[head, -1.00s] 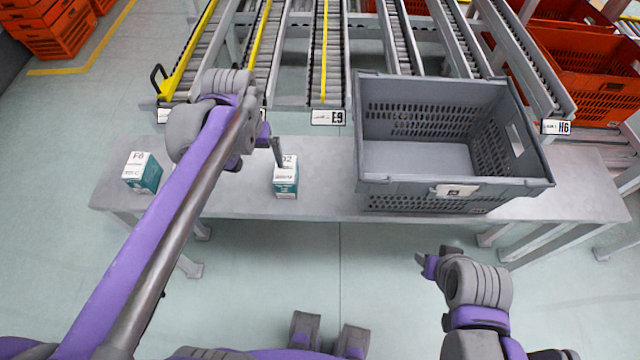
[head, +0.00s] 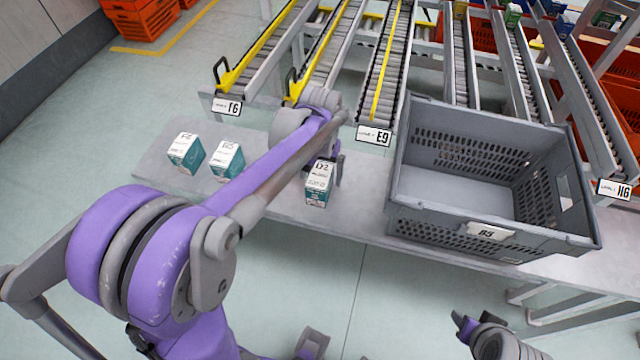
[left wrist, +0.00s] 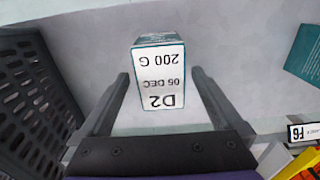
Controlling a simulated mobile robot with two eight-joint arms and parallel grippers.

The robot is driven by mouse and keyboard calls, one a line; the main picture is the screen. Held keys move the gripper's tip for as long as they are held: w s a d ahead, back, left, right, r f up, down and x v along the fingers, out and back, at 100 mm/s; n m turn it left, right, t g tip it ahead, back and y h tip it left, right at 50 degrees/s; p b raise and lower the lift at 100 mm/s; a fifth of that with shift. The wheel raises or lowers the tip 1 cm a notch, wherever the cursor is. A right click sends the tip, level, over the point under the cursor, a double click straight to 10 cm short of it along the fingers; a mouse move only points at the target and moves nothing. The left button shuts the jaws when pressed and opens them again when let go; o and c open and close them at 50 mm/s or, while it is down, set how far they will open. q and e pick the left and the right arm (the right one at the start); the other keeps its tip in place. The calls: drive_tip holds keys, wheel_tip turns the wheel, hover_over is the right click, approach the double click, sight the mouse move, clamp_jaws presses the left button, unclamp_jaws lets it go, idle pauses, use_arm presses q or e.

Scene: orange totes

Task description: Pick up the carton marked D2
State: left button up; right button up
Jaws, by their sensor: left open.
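The carton marked D2 (head: 319,184) is a small white and teal box standing on the grey table, left of the grey crate. In the left wrist view, the D2 carton (left wrist: 160,78) shows its white labelled top, upside down in the picture. My left gripper (head: 325,165) is open at the carton, partly hidden behind it in the head view. In the left wrist view its two fingers (left wrist: 160,85) lie on either side of the carton, with gaps on both sides. My right gripper (head: 464,326) is low in the head view, away from the table; its jaws are unclear.
Two similar cartons, one (head: 187,152) at far left and one (head: 227,160) beside it, stand left of D2. The grey crate (head: 490,231) takes up the table's right part. Roller lanes (head: 385,75) run behind the table. Orange totes (head: 612,105) are at back right.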

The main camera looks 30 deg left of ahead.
use_arm(q)
wheel_tip(320, 180, down, 4)
drive_tip(key=shift+s+r, duration=0.1)
drive_tip(key=shift+r, duration=0.1)
clamp_jaws()
idle(0.4)
